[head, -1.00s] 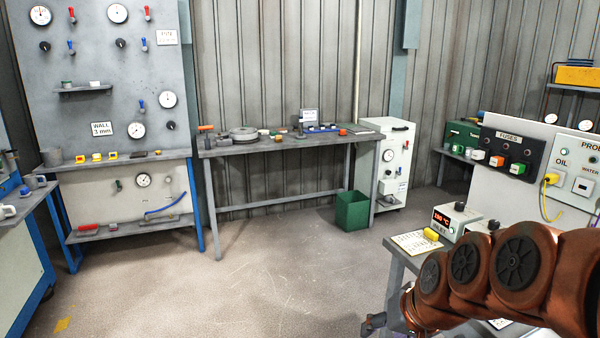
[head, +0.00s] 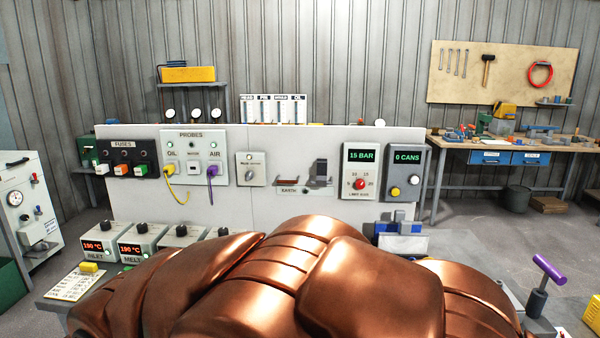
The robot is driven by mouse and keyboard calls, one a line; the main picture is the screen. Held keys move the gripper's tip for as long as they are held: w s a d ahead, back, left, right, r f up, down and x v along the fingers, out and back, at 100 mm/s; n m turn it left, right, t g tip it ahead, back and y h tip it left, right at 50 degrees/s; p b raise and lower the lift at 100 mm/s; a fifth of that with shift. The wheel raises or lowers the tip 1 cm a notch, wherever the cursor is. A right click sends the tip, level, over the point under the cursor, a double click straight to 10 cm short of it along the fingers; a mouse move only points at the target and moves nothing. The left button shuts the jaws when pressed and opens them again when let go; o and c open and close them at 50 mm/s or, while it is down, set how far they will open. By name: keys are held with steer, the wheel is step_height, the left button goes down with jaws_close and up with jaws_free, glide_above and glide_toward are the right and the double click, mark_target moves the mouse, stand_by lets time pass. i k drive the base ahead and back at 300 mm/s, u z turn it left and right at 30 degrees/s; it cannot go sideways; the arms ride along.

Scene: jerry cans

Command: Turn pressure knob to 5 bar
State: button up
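The pressure unit (head: 360,172) is a light box on the white panel, right of centre. Its green display (head: 361,155) reads 15 BAR. Below it is a round red pressure knob (head: 359,184) with scale numbers around it, 10 and 15 above and 20 at the right. The knob's exact pointer direction is too small to tell. Nothing touches the knob. My copper-coloured arm fills the lower middle of the head view, below the panel. My gripper is not in view.
A grey unit (head: 405,172) reading 0 CANS, with yellow and white buttons, stands right of the pressure unit. A selector box (head: 251,169), probes box (head: 194,157) and fuses box (head: 121,160) are farther left. My arm hides part of the bench front.

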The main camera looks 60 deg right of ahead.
mark_target(360, 182)
steer(key=z, duration=2.55)
steer(key=k, duration=1.2)
steer(key=u, duration=0.8)
steer(key=i, duration=1.25)
steer(key=u, duration=0.1)
